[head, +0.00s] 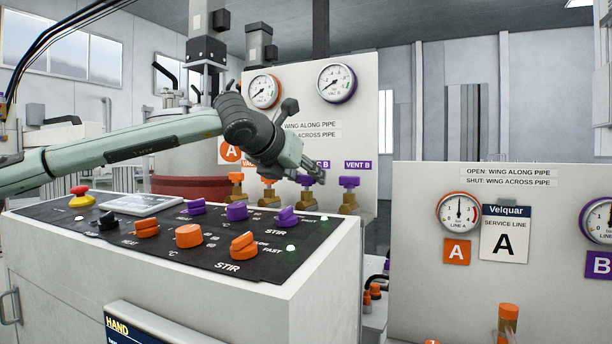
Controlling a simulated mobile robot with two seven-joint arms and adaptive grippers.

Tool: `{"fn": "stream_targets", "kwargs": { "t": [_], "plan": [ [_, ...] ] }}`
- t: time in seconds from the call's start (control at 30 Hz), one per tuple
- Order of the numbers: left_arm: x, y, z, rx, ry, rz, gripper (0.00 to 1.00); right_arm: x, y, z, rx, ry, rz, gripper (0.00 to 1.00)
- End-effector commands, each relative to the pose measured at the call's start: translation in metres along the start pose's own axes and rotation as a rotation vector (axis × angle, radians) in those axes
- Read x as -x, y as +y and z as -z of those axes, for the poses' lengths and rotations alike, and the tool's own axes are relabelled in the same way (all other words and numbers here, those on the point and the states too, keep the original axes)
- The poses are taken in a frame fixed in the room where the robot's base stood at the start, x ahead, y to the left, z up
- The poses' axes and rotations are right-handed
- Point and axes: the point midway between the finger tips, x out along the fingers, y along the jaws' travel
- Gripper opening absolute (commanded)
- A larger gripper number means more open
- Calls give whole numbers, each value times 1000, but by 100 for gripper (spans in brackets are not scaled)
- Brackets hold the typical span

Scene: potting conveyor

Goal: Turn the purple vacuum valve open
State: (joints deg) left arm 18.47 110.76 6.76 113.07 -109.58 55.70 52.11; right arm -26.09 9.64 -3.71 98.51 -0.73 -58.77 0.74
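The purple vacuum valve (304,180) sits on a brass body under a partly covered purple label ending in "B" (323,164) on the gauge panel. My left gripper (318,174) is right at this valve, in front of its upper part. The fingers hide much of the wing, so I cannot tell how the wing is turned, whether they touch it, or how far apart they are. The purple VENT B valve (349,182) stands just to the right. My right gripper is not in view.
Two orange valves (235,178) (268,183) stand left of the purple ones. The control console (330,250) with knobs and a red stop button (79,191) lies below my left arm. A second panel (430,260) stands at the right, with a gap between.

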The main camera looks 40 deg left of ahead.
Motion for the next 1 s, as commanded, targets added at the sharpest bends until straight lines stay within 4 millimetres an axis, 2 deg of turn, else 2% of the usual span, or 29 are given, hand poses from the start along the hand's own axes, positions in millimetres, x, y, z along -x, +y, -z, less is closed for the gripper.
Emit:
{"fn": "stream_targets", "kwargs": {
  "t": [0.03, 0.2, 0.57, 0.8, 1.0],
  "plan": [
    [0, 0, 0, 0, 0, 0, 26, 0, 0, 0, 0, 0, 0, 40],
    [0, 0, 0, 0, 0, -1, 5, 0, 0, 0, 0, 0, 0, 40],
    [0, 1, 0, -19, 0, 60, 5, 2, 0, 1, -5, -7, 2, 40],
    [0, 1, -1, -75, -6, 214, 5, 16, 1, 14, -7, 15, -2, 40],
    [0, 1, -2, -137, -4, 360, 5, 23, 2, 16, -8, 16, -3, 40]
  ]
}}
